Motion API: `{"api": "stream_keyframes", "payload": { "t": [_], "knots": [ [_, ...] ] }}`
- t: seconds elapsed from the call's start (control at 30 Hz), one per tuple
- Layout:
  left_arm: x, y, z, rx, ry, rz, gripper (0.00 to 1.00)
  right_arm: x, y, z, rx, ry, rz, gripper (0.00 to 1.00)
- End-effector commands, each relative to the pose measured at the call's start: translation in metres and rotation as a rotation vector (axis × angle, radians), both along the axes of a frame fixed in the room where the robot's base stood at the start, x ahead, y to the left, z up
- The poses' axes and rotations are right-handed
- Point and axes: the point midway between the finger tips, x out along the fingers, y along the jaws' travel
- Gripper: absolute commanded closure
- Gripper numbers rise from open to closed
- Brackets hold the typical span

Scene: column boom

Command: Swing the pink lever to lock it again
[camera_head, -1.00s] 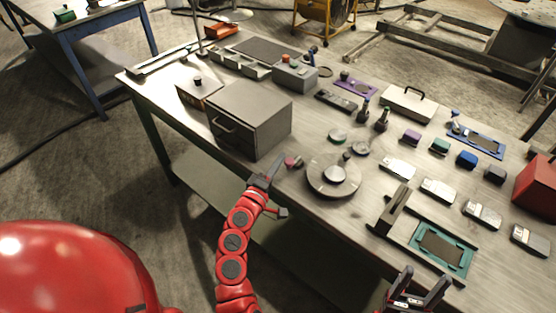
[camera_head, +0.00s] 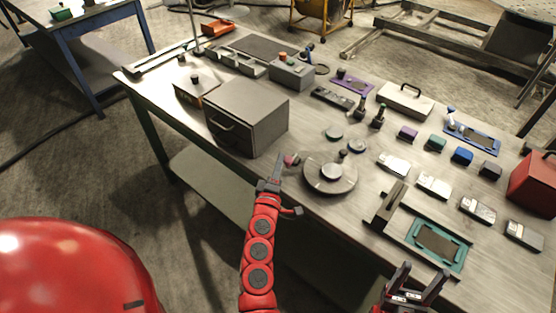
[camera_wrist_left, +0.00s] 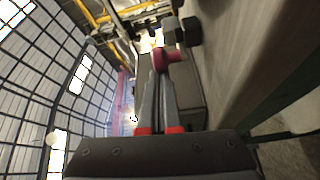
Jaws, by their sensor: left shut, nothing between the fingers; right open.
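The pink lever (camera_head: 291,159) is a small pink knob at the table's front edge, between the grey drawer box and the round disc. My left gripper (camera_head: 278,158) is shut and empty, its fingertips just left of the pink knob. In the left wrist view the shut fingers (camera_wrist_left: 158,78) point at the pink knob (camera_wrist_left: 168,56), which lies right at their tips. I cannot tell whether they touch. A dark block (camera_wrist_left: 188,32) sits beyond it. My right gripper (camera_head: 420,278) is open and empty at the lower right, off the table's front edge.
The grey drawer box (camera_head: 246,118) stands left of the lever. The round disc with a knob (camera_head: 330,188) stands to its right. A teal-framed plate (camera_head: 463,262) lies near the right gripper. Several small blocks and boxes fill the table's right side.

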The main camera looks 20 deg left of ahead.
Motion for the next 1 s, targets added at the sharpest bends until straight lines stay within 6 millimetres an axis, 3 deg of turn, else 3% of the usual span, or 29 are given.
{"api": "stream_keyframes", "payload": {
  "t": [0.33,0.7,1.0],
  "knots": [
    [-0.002,-0.019,-0.001,-0.004,0.0,0.284,1.0,0.0,0.0,0.0,0.0,0.0,0.0,0.38],
    [-0.001,-0.037,-0.001,-0.002,-0.003,0.599,1.0,0.0,0.0,-0.018,0.0,0.0,0.0,0.38],
    [0.0,-0.046,-0.002,-0.001,0.001,0.672,1.0,0.0,0.0,-0.028,0.0,0.0,0.0,0.38]
  ]
}}
